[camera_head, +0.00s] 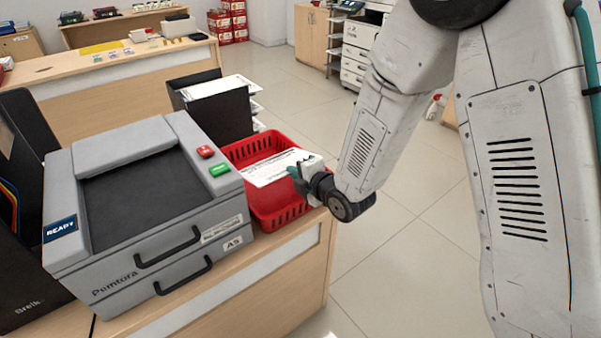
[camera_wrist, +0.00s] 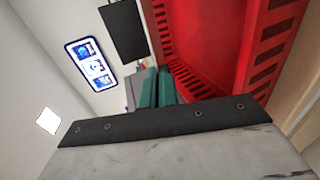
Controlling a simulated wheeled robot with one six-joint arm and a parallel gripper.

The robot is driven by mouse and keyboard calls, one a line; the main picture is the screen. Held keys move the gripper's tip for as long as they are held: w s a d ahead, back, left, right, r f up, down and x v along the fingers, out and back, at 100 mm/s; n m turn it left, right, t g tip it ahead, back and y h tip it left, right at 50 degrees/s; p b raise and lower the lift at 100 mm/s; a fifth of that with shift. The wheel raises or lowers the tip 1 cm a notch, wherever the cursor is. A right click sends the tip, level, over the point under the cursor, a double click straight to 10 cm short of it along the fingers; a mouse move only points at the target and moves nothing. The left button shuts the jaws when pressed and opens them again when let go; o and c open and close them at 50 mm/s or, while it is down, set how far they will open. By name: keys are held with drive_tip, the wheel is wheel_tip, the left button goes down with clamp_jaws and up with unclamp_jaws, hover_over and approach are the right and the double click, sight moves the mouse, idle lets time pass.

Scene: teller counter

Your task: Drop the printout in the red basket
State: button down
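The red basket (camera_head: 282,214) stands on the counter, just right of the grey printer. The printout (camera_head: 268,169), a white sheet with dark print, lies within the basket's outline, slanting across its upper part. Whether it rests on the basket or hangs from my fingers is unclear. My gripper (camera_head: 296,172) has teal fingertips at the sheet's right end, over the basket. In the wrist view, the two teal fingers (camera_wrist: 156,88) show close together beside the basket's slotted red wall (camera_wrist: 190,80).
The grey printer (camera_head: 150,215) with a READY label fills the counter left of the basket. A black paper tray unit (camera_head: 214,108) stands behind. The counter's front edge (camera_head: 290,290) lies below the basket. Open floor (camera_head: 420,230) is to the right.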

sight(283, 167)
drive_tip(key=shift+x, duration=3.1)
drive_tip(key=shift+f, duration=0.2)
drive_tip(key=c, duration=1.6)
unclamp_jaws()
drive_tip(key=shift+s, duration=0.1)
drive_tip(key=v, duration=0.7)
drive_tip(key=shift+s+d, duration=0.25)
drive_tip(key=shift+r, duration=0.15)
